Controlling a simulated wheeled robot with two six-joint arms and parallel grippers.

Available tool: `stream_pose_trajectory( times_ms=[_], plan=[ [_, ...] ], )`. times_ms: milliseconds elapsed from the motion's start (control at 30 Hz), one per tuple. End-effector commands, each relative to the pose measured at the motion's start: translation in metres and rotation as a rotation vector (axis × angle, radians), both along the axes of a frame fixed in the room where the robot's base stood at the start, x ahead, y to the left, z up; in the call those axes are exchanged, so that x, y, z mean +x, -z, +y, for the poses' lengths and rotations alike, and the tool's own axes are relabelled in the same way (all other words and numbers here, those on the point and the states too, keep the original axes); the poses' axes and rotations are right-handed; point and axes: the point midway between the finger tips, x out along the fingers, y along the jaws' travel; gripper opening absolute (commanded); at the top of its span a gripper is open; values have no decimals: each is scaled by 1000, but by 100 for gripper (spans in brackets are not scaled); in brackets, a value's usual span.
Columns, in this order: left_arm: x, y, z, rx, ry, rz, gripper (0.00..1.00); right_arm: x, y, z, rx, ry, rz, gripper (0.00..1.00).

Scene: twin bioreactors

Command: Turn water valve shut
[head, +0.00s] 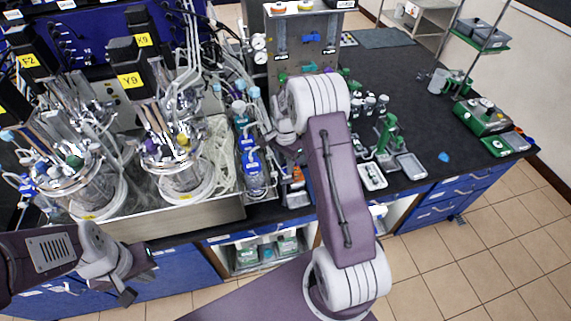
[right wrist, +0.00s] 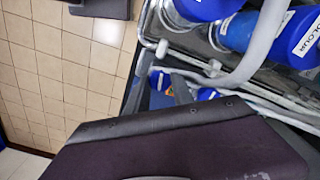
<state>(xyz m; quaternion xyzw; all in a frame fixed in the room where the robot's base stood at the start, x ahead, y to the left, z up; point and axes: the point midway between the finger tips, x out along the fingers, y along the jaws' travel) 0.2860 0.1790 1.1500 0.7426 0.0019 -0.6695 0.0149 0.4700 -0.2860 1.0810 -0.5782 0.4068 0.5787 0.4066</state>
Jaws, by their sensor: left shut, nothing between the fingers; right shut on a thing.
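My right arm reaches over the bench, and its wrist and gripper (head: 287,140) are down beside the tubing and blue-labelled bottles; the fingertips are mostly hidden in the head view. In the right wrist view, a dark finger (right wrist: 182,89) lies between small blue parts (right wrist: 207,94), which look like the water valve's handle. The right gripper is shut on it, though the contact and the handle's angle are largely hidden. My left gripper (head: 138,282) is shut and empty in front of the bench, below the left glass vessel, away from the valve.
Two glass bioreactor vessels (head: 182,178) with hoses stand on a metal tray at the left. Blue bottles (right wrist: 245,30) and grey tubes (right wrist: 255,55) crowd the right gripper. A green stand (head: 388,135) and small trays (head: 411,166) sit to the right.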

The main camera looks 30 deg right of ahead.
Motion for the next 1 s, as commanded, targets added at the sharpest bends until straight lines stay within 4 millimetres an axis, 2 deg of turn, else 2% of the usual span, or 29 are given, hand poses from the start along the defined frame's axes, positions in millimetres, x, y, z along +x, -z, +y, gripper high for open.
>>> stream_pose_trajectory(
  times_ms=[400, 967, 1000],
  plan=[
    [0, 0, 0, 0, 0, 0, 0, 1, -1, -1, -2, 178, -4, 0],
    [0, 0, 0, 0, 0, 0, 0, 1, -1, -1, -2, 206, -5, 0],
    [0, 0, 0, 0, 0, 0, 0, 1, -1, -1, -2, 206, -5, 34]
  ],
)
